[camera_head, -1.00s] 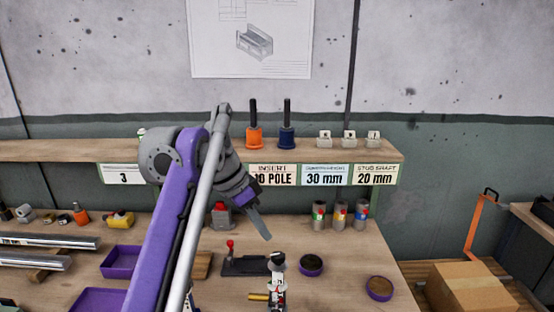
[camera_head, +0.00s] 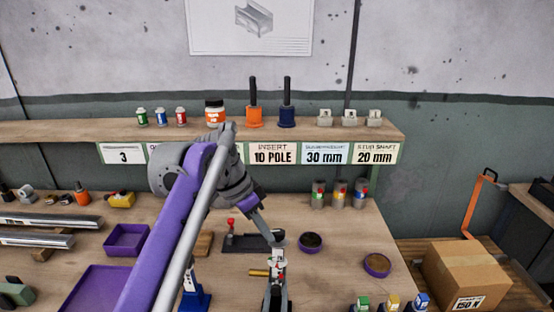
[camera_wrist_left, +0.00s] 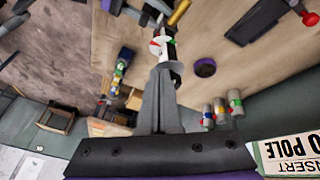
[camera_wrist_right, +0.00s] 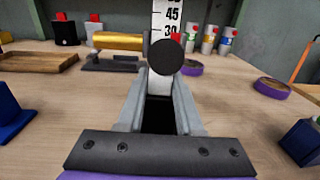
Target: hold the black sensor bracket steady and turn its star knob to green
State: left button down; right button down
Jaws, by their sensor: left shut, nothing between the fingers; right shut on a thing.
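The black sensor bracket (camera_head: 278,256) stands upright near the table's front. A white dial face with red and green marks (camera_wrist_left: 158,42) shows on it in the left wrist view. The star knob is not clearly made out; the left fingers partly cover the bracket's top. My left gripper (camera_head: 274,240) is shut and empty, its tips at the bracket's top; I cannot tell whether they touch. It also shows in the left wrist view (camera_wrist_left: 160,72). My right gripper (camera_head: 277,285) is shut on the bracket from the front; a black round part (camera_wrist_right: 165,57) sits just beyond its fingers (camera_wrist_right: 158,90).
A brass rod (camera_wrist_right: 118,41) sticks out left beside the bracket. Behind is a black fixture with a red knob (camera_head: 245,242). Round purple dishes (camera_head: 310,242) (camera_head: 377,265) lie to the right. Colour-marked cylinders (camera_head: 338,195) stand behind; coloured blocks (camera_head: 392,302) stand at front right.

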pick_arm(q)
jog(key=shift+f, duration=0.15)
jog(key=shift+w+d+f, duration=0.1)
jog(key=shift+w+d, duration=0.3)
jog(key=shift+w, duration=0.1)
pick_arm(e)
jog(key=shift+a, duration=0.1)
dwell(1.2)
pick_arm(q)
jog(key=shift+w+a+f, duration=0.1)
jog(key=shift+w+a, duration=0.15)
jog(key=shift+w, duration=0.15)
pick_arm(e)
jog(key=shift+s, duration=0.1)
pick_arm(q)
jog(key=shift+w+a, duration=0.15)
jog(key=shift+w, duration=0.15)
pick_arm(e)
jog(key=shift+f, duration=0.1)
pick_arm(q)
jog(key=shift+s, duration=0.1)
notch_tip(320, 180, up, 6)
jog(key=shift+w+a, duration=0.35)
jog(key=shift+w, duration=0.1)
dwell(0.5)
